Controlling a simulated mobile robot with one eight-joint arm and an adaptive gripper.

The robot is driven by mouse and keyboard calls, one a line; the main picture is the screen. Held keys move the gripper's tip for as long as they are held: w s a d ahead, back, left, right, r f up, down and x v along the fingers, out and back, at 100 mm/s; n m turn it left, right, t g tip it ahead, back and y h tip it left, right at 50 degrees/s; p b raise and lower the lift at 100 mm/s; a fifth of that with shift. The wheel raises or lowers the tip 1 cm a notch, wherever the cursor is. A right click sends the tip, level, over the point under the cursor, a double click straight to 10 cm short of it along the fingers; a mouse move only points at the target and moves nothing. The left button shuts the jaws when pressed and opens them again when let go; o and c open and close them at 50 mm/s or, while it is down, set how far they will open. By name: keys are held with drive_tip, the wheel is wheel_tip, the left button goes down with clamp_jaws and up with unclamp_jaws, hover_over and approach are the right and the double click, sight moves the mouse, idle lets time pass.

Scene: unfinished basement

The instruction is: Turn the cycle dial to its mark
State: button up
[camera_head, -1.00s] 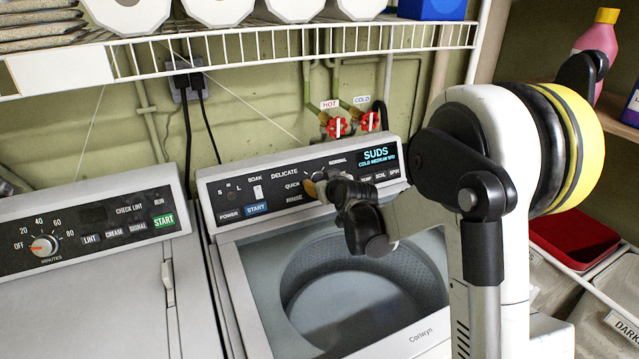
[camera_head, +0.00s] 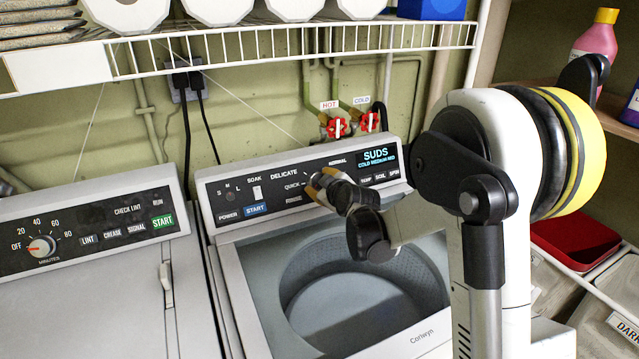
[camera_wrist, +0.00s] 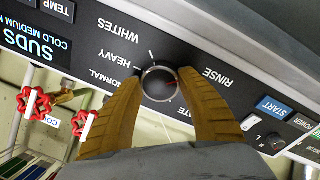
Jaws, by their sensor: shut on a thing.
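The cycle dial (camera_wrist: 158,83) is a round dark knob with a silver rim on the washer's black control panel. My gripper (camera_wrist: 160,78) has its two tan fingers closed on either side of it, and the knob's face shows between the tips. A small red line shows at the knob's right side, and a white tick stands on the panel above it in the wrist view. WHITES, HEAVY, NORMAL and RINSE labels surround the knob; another label is partly hidden by a finger. In the head view my gripper (camera_head: 318,182) covers the dial at the washer panel (camera_head: 234,194).
The open washer tub (camera_head: 350,300) lies below my arm. Red HOT and COLD valves (camera_head: 337,127) stand behind the panel. A wire shelf (camera_head: 280,42) runs above. A dryer (camera_head: 90,290) with its own dial (camera_head: 42,248) stands to the left.

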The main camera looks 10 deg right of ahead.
drive_tip(key=shift+s+f, duration=0.1)
drive_tip(key=shift+f, duration=0.05)
drive_tip(key=o, duration=1.2)
drive_tip(key=v, duration=1.2)
